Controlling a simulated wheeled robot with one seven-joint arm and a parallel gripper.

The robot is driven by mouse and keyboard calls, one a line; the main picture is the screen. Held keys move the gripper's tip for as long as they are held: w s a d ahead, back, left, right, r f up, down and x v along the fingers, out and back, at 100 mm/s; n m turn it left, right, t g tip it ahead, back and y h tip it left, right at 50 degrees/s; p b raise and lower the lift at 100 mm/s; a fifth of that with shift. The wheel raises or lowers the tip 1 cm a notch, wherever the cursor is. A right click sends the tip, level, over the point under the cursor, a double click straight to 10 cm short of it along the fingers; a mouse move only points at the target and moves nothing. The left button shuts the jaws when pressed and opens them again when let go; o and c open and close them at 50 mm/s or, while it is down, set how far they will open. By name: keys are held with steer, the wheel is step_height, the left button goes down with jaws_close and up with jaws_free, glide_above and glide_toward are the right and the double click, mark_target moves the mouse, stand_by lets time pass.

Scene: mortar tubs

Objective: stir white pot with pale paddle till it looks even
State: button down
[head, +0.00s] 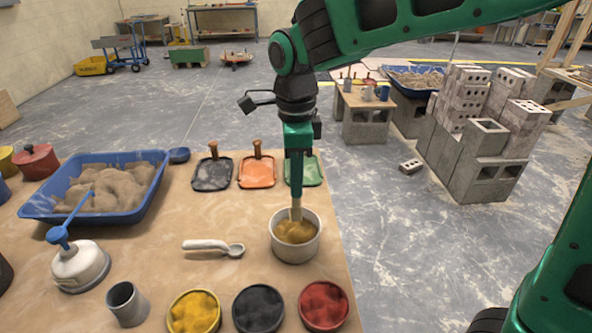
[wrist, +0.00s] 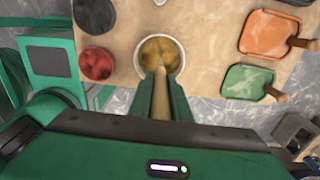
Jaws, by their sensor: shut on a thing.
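The white pot (head: 296,252) stands near the right edge of the table and holds a yellowish-brown mix (head: 294,231). The mix looks slightly mottled. My gripper (head: 296,190) is above the pot, pointing down, shut on the pale paddle (head: 296,210). The paddle's lower end is in the mix and hidden by it. In the wrist view the pale paddle (wrist: 160,98) runs between the fingers of my gripper (wrist: 162,95) into the white pot (wrist: 176,42).
Tubs of yellow (head: 194,312), black (head: 258,309) and red (head: 323,305) powder stand in front. A white scoop (head: 212,246) lies left of the pot. Black, orange (head: 257,172) and green trays lie behind. A blue tray (head: 150,200) of sand is at left.

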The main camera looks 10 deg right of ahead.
mark_target(295, 206)
steer(key=shift+f, duration=3.3)
steer(key=shift+a, duration=0.1)
